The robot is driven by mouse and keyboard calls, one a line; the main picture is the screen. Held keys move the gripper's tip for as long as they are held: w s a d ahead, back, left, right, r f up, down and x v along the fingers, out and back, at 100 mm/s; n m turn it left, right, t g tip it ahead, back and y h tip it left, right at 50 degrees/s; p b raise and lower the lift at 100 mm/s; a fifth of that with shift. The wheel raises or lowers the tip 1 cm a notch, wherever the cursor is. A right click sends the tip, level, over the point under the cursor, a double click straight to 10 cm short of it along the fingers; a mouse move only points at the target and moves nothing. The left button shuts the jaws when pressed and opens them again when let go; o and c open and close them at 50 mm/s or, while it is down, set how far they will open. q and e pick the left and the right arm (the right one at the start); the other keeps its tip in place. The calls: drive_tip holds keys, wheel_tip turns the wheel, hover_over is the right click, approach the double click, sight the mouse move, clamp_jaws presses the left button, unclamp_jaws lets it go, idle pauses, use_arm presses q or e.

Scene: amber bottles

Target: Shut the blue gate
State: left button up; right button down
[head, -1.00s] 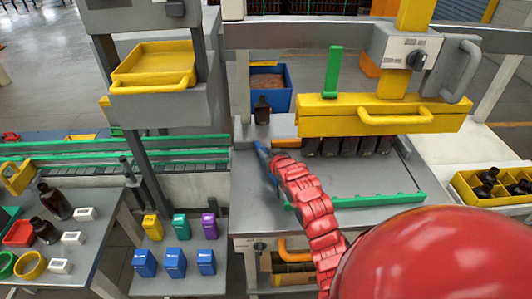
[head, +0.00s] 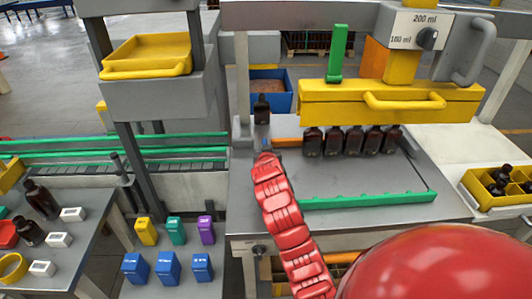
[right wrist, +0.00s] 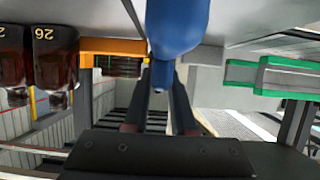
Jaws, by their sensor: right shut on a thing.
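My right arm (head: 280,215) reaches up from the lower right across the grey table to its back left corner. In the right wrist view the two dark fingers of my right gripper (right wrist: 160,95) are shut on a blue rounded part (right wrist: 178,28), which I take for the blue gate. In the head view my arm hides most of the gate and the fingers, so I cannot tell the gate's angle. A single amber bottle (head: 262,109) stands just behind that spot. My left gripper is not in view.
Several amber bottles (head: 333,143) stand in a row under a yellow bar (head: 385,104), right of my right gripper. An orange block (head: 288,143) is close by. A green rail (head: 370,200) crosses the table's front. The table middle (head: 345,178) is clear.

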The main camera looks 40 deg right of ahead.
drive_tip(key=c, duration=0.7)
unclamp_jaws()
drive_tip(key=shift+c, duration=0.2)
drive_tip(key=shift+s+a+r, duration=0.1)
drive_tip(key=shift+s+a, duration=0.15)
drive_tip(key=shift+s, duration=0.1)
drive_tip(key=b+v, duration=0.3)
drive_tip(key=v, duration=0.4)
drive_tip(key=shift+r, duration=0.1)
drive_tip(key=p+v, duration=0.9)
drive_tip(key=p, duration=0.7)
drive_tip(key=shift+s+a+r, duration=0.1)
drive_tip(key=shift+a+r, duration=0.05)
